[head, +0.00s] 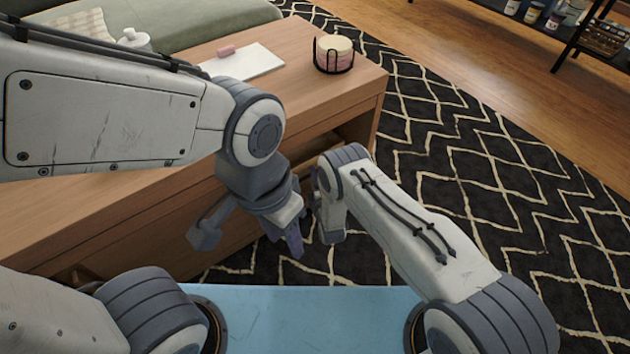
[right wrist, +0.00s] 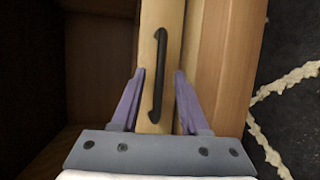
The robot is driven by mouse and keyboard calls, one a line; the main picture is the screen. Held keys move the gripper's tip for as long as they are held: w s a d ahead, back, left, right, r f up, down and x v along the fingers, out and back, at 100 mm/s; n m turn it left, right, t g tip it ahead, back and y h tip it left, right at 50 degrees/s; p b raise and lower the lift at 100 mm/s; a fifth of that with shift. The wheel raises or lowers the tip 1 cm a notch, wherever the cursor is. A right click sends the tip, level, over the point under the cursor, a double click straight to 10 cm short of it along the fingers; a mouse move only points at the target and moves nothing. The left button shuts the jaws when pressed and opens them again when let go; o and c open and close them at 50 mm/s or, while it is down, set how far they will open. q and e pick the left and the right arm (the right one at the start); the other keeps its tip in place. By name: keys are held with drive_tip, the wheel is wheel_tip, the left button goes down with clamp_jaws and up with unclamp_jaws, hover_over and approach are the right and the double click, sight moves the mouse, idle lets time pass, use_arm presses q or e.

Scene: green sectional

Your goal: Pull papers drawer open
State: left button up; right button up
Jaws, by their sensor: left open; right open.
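In the right wrist view, a light wood drawer front (right wrist: 153,60) carries a dark bar handle (right wrist: 159,75). My right gripper (right wrist: 158,78) is open, with one purple finger on each side of the handle and a gap to it. No label shows, so I cannot tell whether this is the papers drawer. In the head view, my right gripper (head: 314,190) is at the table's right end, its fingers mostly hidden. My left gripper (head: 288,243) is open and empty in front of the wooden coffee table (head: 300,50).
A white notebook (head: 255,64) with a pink eraser (head: 226,51) and a black wire holder of pink-and-white coasters (head: 334,55) lie on the tabletop. A green sofa (head: 190,15) is behind. Patterned rug (head: 470,160) is clear to the right. A shelf (head: 575,35) stands far right.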

clamp_jaws()
idle(1.5)
